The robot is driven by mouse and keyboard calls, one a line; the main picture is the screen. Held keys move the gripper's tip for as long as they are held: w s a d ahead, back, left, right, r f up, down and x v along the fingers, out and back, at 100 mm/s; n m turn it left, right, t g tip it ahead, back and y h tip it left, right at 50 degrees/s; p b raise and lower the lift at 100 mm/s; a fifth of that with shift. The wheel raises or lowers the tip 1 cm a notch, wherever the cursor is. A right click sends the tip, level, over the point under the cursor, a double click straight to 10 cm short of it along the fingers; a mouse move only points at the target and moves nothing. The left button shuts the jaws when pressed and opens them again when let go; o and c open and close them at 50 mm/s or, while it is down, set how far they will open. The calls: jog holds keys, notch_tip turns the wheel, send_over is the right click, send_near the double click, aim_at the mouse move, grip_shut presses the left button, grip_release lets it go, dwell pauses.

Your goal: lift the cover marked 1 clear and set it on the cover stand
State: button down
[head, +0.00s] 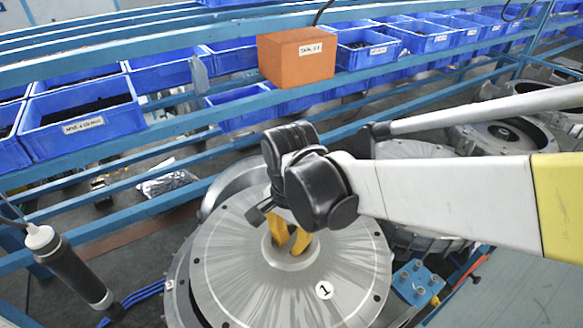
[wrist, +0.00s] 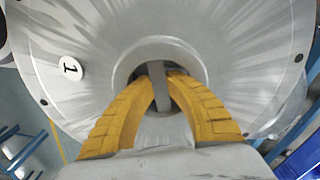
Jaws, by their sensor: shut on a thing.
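The cover marked 1 (head: 345,268) is a wide grey metal disc with a white round label, a raised centre ring and small dark holes near its rim. It also fills most of the wrist view (wrist: 230,45). My gripper (head: 290,243) comes down into the centre ring. Its yellow fingers (wrist: 163,80) are shut on a grey bar (wrist: 160,88) across the cover's central opening. A grey round housing rim (head: 177,290) shows below the cover's left edge. I cannot tell how far the cover is above it. I cannot identify the cover stand.
A blue block with bolts (head: 416,284) stands close at the cover's right. A black cylindrical tool (head: 72,270) hangs at the left. Behind are blue rails, blue bins (head: 80,118) and an orange box (head: 297,57). More grey round castings (head: 500,135) lie at the right.

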aim_at(257, 239)
jog(key=shift+a, duration=0.25)
jog(key=shift+w+a, duration=0.15)
jog(key=shift+a, duration=0.2)
jog(key=shift+w+a+b, duration=0.25)
jog(key=shift+a+b, duration=0.05)
jog(key=shift+a, duration=1)
jog(key=shift+w+a, duration=0.1)
jog(key=shift+a, duration=0.25)
jog(key=shift+w+a, duration=0.15)
jog(key=shift+a, duration=0.5)
jog(key=shift+a, duration=0.35)
jog(key=shift+w+a, duration=0.1)
jog(key=shift+a, duration=0.2)
jog(key=shift+r+p, duration=0.7)
jog(key=shift+r, duration=0.95)
dwell(1.7)
jog(key=shift+r+p, duration=1.6)
jog(key=shift+r, duration=0.8)
